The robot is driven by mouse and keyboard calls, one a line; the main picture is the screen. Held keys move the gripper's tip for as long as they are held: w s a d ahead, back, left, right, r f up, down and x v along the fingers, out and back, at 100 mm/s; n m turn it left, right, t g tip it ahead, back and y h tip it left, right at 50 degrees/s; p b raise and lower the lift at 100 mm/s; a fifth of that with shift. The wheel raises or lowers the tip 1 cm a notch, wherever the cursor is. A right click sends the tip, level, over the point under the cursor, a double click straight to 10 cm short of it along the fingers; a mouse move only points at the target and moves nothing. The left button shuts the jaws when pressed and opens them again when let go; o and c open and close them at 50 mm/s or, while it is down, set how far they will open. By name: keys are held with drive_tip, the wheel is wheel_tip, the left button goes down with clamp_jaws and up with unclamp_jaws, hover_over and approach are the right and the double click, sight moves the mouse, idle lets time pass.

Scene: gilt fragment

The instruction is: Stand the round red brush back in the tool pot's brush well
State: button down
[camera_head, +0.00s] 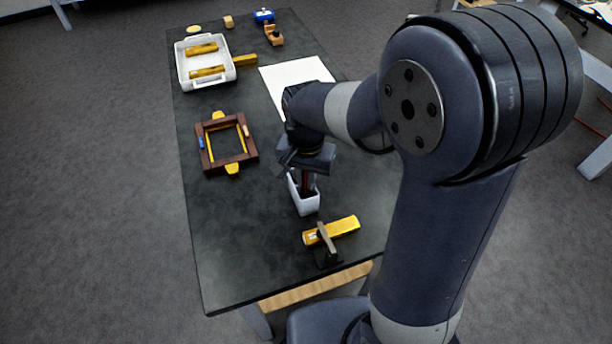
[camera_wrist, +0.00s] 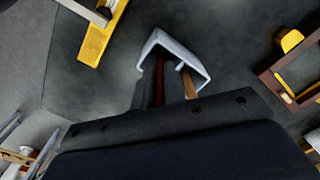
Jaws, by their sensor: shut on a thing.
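The white tool pot (camera_head: 306,204) stands upright on the dark table, below my gripper (camera_head: 304,178). My gripper is shut on the red brush (camera_head: 305,181), a thin red upright shape between the fingers. In the wrist view the red brush (camera_wrist: 160,80) runs between dark fingers toward the mouth of the tool pot (camera_wrist: 172,44). A tan wooden handle (camera_wrist: 189,84) stands in the pot beside it. The brush's lower end is hidden, so I cannot tell how deep it is or which well it is over.
A yellow bar on a dark stand (camera_head: 331,230) lies close in front of the pot. A brown frame with yellow strips (camera_head: 204,158) is to the left. A white tray (camera_head: 183,72), white sheet (camera_head: 282,82) and small blocks are farther back. Bare table lies left of the pot.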

drive_tip(key=shift+f, duration=0.2)
drive_tip(key=c, duration=1.5)
unclamp_jaws()
drive_tip(key=shift+r, duration=0.1)
wheel_tip(320, 180, up, 12)
drive_tip(key=shift+r, duration=0.15)
